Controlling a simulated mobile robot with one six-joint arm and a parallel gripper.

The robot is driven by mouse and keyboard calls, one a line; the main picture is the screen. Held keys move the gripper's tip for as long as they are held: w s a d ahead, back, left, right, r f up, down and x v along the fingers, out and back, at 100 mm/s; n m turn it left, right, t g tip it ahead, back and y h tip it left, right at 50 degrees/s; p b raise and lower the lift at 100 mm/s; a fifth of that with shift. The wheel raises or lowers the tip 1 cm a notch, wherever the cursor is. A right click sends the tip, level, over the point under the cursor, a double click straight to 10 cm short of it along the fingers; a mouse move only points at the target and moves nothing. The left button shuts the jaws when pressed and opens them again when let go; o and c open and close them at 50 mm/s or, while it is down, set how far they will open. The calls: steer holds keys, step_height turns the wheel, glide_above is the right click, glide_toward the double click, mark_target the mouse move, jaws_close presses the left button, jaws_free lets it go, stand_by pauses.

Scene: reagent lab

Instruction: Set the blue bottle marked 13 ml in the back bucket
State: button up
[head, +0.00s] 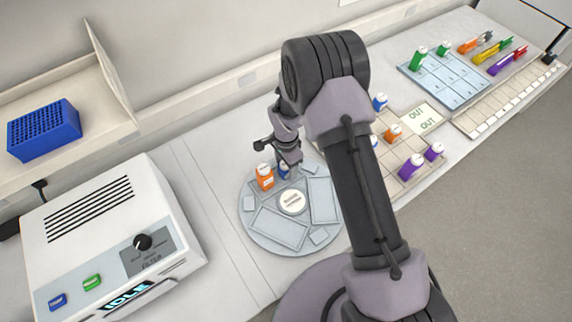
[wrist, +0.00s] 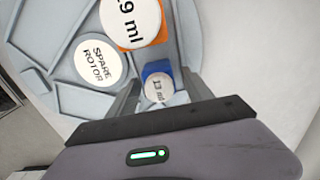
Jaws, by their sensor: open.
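The blue bottle marked 13 ml (wrist: 158,88) has a white cap and stands at the back of the round grey rotor (head: 270,243), beside an orange bottle (head: 265,178). In the head view the blue bottle (head: 284,172) is partly hidden under my gripper (head: 288,160). In the wrist view my gripper (wrist: 160,90) is open, with a finger on either side of the blue bottle. Whether the fingers touch it is unclear. The back bucket is largely hidden by the bottles and my gripper, so I cannot tell how the bottle sits in it.
The rotor has a "SPARE ROTOR" hub (wrist: 97,62) and several recesses. A white filter machine (head: 110,240) stands left, with a blue rack (head: 43,131) on a shelf behind. A sectioned tray marked OUT (head: 420,118) with several bottles lies right, partly behind my arm.

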steer(key=s+d+r+n+t, duration=0.1)
steer(key=d+r, duration=0.1)
steer(key=r, duration=1.1)
steer(key=s+d+r+n, duration=0.1)
steer(key=d+r, duration=0.1)
steer(key=r, duration=1.1)
steer(key=s+d+r+n+t+y, duration=0.1)
steer(key=s+d+r+n+t, duration=0.1)
steer(key=s+r, duration=0.5)
steer(key=s+d+r+n+t+y, duration=0.1)
steer(key=s+d+r, duration=0.3)
steer(key=s, duration=1)
step_height(320, 180, up, 4)
steer(key=shift+f+n+t, duration=0.2)
steer(key=shift+n+t, duration=0.7)
steer(key=shift+d, duration=0.1)
steer(key=shift+s, duration=0.1)
